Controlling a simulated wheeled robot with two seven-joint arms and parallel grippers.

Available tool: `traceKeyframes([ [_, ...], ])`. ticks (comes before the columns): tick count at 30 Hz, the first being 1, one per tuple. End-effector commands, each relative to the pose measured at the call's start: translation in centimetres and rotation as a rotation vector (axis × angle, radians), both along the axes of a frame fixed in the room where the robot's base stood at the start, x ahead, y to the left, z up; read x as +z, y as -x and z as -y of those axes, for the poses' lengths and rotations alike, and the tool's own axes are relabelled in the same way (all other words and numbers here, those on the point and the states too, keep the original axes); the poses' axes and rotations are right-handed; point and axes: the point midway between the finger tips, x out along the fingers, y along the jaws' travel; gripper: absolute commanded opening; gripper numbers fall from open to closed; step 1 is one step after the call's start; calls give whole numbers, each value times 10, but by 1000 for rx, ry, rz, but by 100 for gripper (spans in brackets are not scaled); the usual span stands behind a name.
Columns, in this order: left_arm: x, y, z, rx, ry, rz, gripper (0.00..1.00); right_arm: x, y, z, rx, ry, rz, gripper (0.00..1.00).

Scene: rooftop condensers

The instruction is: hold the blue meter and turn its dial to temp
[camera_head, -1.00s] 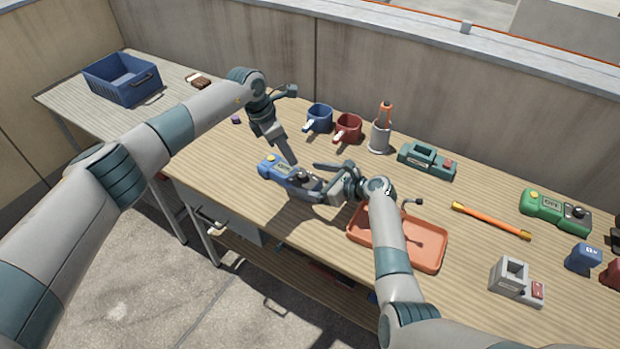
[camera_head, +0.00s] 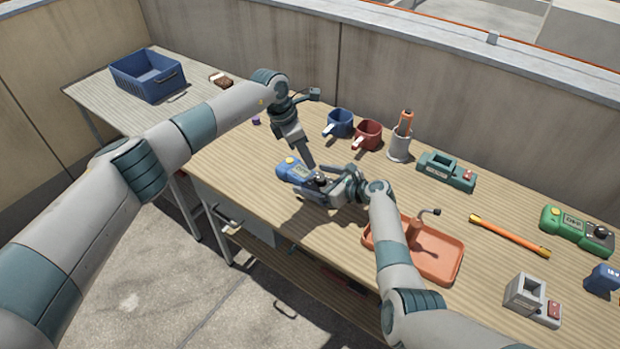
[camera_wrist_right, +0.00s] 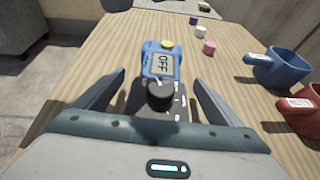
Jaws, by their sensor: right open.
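The blue meter (camera_head: 290,168) lies on the wooden workbench, with a yellow button at its far end. In the right wrist view the meter (camera_wrist_right: 160,62) shows OFF on its display, with a black dial (camera_wrist_right: 159,95) on its near, dark part. My right gripper (camera_head: 318,184) is open, its fingers (camera_wrist_right: 160,80) on either side of the meter's dial end; I cannot tell whether they touch it. My left gripper (camera_head: 308,163) points down at the meter from behind; its fingertips are partly hidden, so its grip is unclear.
Blue (camera_head: 339,123) and red (camera_head: 367,134) mugs and a grey holder (camera_head: 399,148) stand behind. An orange tray (camera_head: 440,262) lies under my right forearm. A green meter (camera_head: 577,229) and an orange bar (camera_head: 508,236) are at right. A blue crate (camera_head: 147,76) is far left.

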Motion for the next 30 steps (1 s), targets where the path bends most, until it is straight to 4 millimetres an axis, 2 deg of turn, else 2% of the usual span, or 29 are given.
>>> traceKeyframes([
  [9,0,0,0,0,0,0,31,-7,-13,-14,0,-1,-1,89],
  [21,0,0,0,0,0,0,31,-9,-14,-16,0,0,0,89],
  [28,0,0,0,0,0,0,31,-9,-14,-15,0,0,0,34],
  [29,0,0,0,0,0,0,34,-9,-14,-15,0,0,0,30],
  [30,0,0,0,0,0,0,43,-9,-14,-15,0,0,0,30],
])
